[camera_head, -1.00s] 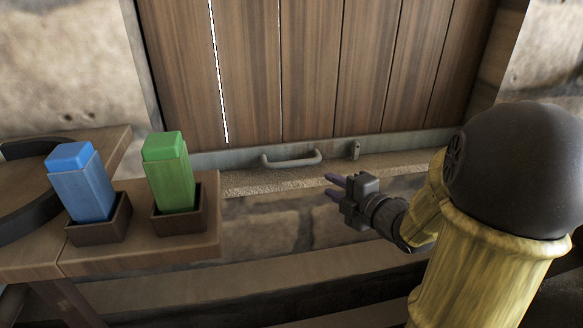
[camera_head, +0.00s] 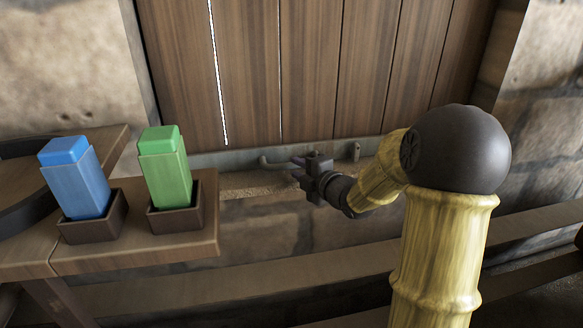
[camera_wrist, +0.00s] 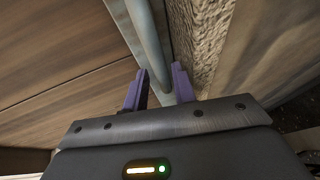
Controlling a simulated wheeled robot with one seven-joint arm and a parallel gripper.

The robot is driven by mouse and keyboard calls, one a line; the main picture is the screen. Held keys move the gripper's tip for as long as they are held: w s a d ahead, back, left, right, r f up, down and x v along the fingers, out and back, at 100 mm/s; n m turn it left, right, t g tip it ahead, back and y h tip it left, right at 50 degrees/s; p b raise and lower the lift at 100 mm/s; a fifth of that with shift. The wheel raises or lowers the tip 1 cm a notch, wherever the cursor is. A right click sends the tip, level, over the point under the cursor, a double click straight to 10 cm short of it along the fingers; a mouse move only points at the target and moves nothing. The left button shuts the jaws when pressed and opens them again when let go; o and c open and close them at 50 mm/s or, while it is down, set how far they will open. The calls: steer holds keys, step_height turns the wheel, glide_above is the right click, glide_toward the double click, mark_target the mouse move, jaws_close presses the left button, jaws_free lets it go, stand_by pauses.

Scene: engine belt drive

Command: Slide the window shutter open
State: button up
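The window shutter (camera_head: 310,70) is made of brown vertical wooden planks and fills the opening at the top of the head view. A grey bar handle (camera_head: 270,163) is on the rail at its bottom; my gripper hides its right part in the head view. In the wrist view the handle (camera_wrist: 146,42) runs down towards the space between the fingers. My gripper (camera_head: 296,169) is open, with its two purple fingers apart, also seen in the wrist view (camera_wrist: 158,88). The handle's near end looks close to the fingertips; whether it is between them I cannot tell.
A small grey latch-like piece (camera_head: 356,151) stands on the rail right of the handle. A stone sill (camera_head: 245,187) runs below. At left, a wooden table (camera_head: 130,250) bears a blue block (camera_head: 78,185) and a green block (camera_head: 166,170) in brown holders.

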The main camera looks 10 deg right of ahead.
mark_target(294, 166)
steer(key=shift+x, duration=1.95)
jaws_close()
steer(key=shift+r+p, duration=0.35)
steer(key=shift+r, duration=0.3)
step_height(294, 166, up, 50)
steer(key=p, duration=3.5)
steer(key=shift+p, duration=0.35)
steer(key=shift+f, duration=0.15)
